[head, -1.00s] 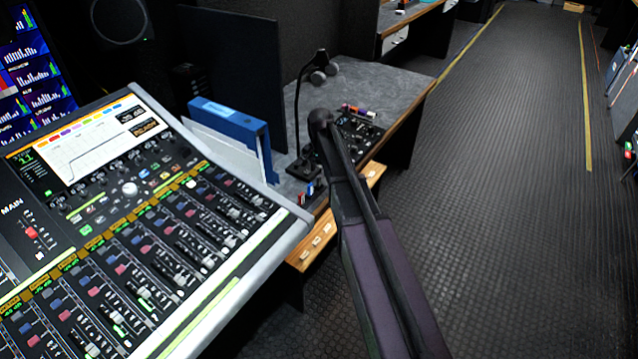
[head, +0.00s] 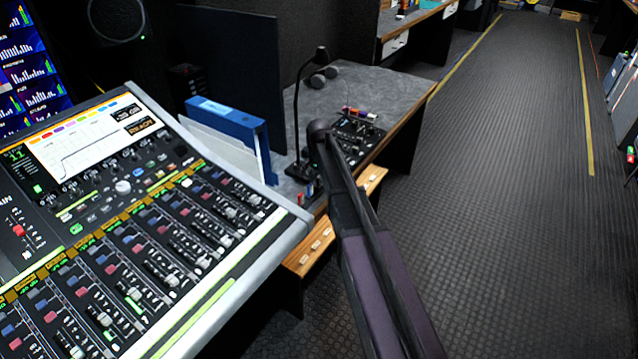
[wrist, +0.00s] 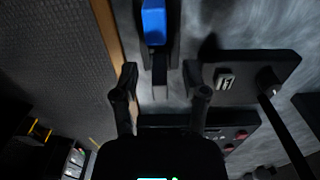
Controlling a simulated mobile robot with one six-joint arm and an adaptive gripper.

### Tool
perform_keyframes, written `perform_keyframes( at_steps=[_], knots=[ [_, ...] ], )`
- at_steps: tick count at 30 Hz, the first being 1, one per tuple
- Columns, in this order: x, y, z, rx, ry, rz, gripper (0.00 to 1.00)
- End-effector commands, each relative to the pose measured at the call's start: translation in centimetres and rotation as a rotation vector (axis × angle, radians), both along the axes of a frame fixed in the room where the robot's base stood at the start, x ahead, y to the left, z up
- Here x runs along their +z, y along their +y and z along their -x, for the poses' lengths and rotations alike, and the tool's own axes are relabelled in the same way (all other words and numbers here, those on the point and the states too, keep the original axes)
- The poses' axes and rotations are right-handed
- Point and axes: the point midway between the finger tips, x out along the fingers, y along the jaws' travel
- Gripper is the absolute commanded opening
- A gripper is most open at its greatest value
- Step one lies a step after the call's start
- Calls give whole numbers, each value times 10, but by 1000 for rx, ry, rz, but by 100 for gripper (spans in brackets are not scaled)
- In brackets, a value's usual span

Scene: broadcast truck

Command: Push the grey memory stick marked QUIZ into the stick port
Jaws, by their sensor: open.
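My gripper (wrist: 162,88) is open in the wrist view, its two dark fingers apart above the grey desk top. Between and beyond the fingertips is a dark narrow piece with a pale grey end (wrist: 160,74); I cannot tell whether it is the grey stick. A blue block (wrist: 153,22) lies beyond it in line. A dark base plate (wrist: 285,68) with a small slotted socket (wrist: 225,80) is right of the right finger; it may be the stick port. No QUIZ marking is readable. In the head view my arm hides the gripper.
A gooseneck stem (head: 298,110) rises from the desk (head: 385,88). Small red and blue pieces (head: 306,194) stand by the mixing console (head: 130,240). A blue binder (head: 228,122) stands behind the console. A control panel (head: 355,130) lies beside my arm.

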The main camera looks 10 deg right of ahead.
Motion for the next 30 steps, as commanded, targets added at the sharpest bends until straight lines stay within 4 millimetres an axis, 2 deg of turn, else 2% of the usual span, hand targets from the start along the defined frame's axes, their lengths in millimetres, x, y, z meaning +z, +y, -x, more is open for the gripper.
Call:
perform_keyframes(
  at_steps=[8, 10, 14, 15, 30],
  knots=[
    [0, 0, 0, 0, 0, 0, 57],
    [0, 0, 0, 0, 0, 0, 42],
    [0, 0, 0, 0, 0, 0, 4],
    [0, 0, 0, 0, 0, 0, 0],
    [2, 0, 0, 0, 0, 0, 0]
  ],
)
